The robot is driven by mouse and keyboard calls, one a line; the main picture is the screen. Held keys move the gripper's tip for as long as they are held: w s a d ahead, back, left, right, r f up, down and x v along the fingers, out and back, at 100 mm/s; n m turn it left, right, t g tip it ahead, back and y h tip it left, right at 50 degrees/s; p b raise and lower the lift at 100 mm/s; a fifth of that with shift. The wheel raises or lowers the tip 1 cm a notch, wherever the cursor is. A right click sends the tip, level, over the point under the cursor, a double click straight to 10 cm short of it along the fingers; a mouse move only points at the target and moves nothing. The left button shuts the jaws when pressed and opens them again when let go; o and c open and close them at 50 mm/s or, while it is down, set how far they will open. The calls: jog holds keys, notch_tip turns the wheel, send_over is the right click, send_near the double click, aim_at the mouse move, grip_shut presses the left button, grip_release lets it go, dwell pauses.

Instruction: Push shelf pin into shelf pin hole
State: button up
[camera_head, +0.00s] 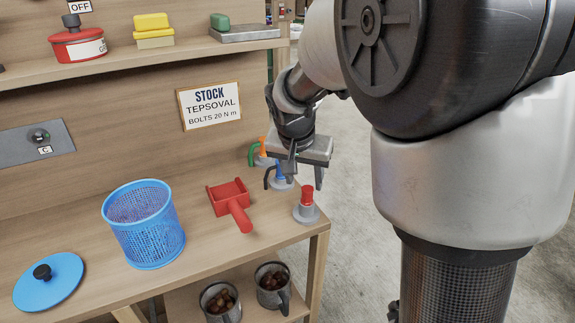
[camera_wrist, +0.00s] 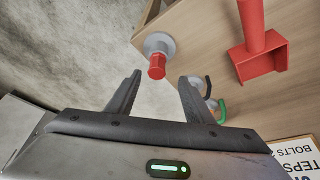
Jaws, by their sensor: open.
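A red pin (camera_head: 306,193) stands upright in a round grey base (camera_head: 306,214) at the right front corner of the bench. I take it for the shelf pin, partly out of its hole; the hole itself is hidden. In the wrist view the red pin (camera_wrist: 157,68) and its grey base (camera_wrist: 160,45) show just beyond the fingertips, roughly between them. My gripper (camera_head: 305,174) is open and empty, a little above the pin; its two fingers also show in the wrist view (camera_wrist: 160,82). I see no contact with the pin.
A red scoop (camera_head: 231,200) lies left of the pin. An orange fitting (camera_head: 262,147) with a green hook and a blue fitting (camera_head: 280,170) with a black hook stand behind. A blue basket (camera_head: 146,230) is further left. The bench's right edge (camera_head: 322,232) is close by.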

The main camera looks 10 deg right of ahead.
aim_at(307, 189)
jog(key=x, duration=0.3)
jog(key=b+x, duration=0.1)
jog(key=x, duration=0.1)
jog(key=shift+s+d, duration=0.25)
jog(key=shift+s, duration=0.05)
jog(key=shift+w+f, duration=0.2)
jog(key=shift+f, duration=0.15)
jog(key=c, duration=1.2)
notch_tip(307, 189, up, 10)
jog(key=shift+r+p, duration=0.1)
jog(key=shift+p, duration=0.9)
